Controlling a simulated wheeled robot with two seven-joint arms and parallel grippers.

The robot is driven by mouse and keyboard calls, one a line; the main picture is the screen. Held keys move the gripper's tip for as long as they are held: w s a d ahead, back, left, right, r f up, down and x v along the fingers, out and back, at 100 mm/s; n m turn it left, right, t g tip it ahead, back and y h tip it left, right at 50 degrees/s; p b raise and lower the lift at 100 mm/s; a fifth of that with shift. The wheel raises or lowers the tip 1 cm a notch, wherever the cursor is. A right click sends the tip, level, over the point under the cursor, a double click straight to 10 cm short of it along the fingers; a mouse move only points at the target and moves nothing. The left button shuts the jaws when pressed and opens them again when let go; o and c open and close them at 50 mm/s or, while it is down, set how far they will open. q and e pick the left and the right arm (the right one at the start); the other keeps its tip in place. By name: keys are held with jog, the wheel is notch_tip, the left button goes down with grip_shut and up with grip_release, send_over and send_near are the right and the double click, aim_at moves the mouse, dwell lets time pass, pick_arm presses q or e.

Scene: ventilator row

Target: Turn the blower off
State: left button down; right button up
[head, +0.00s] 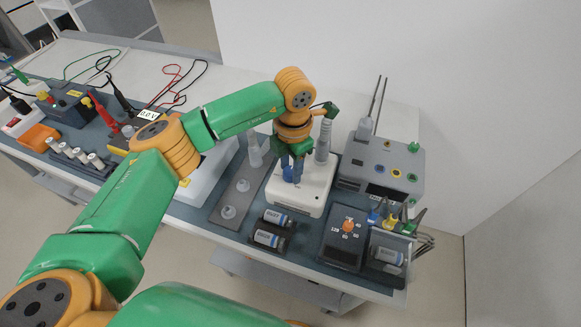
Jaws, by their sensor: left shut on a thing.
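A white box-shaped unit (318,193), which looks like the blower, stands on the blue-grey mat right of the middle. A grey ribbed upright nozzle (323,143) rises from its back. My left gripper (292,174) points down onto the top of this white unit, left of the nozzle. Its fingers are shut on a small part there, seemingly the blower's control. The fingers hide that part, so I cannot tell its shape or setting. My right gripper is not in view.
A grey unit (385,168) with two thin rods and coloured sockets stands behind right. A dark box (345,238) with an orange knob is in front right. Two cylinders (271,228) lie in front. A grey plate (233,193) with clear cups lies left. Cables and meters fill the far left.

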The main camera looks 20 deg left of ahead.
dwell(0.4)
pick_arm(q)
jog(key=shift+c, duration=2.2)
grip_release()
notch_tip(320, 180, up, 7)
jog(key=shift+d+r+b, duration=0.1)
jog(key=shift+d+b, duration=0.05)
jog(key=shift+b, duration=0.45)
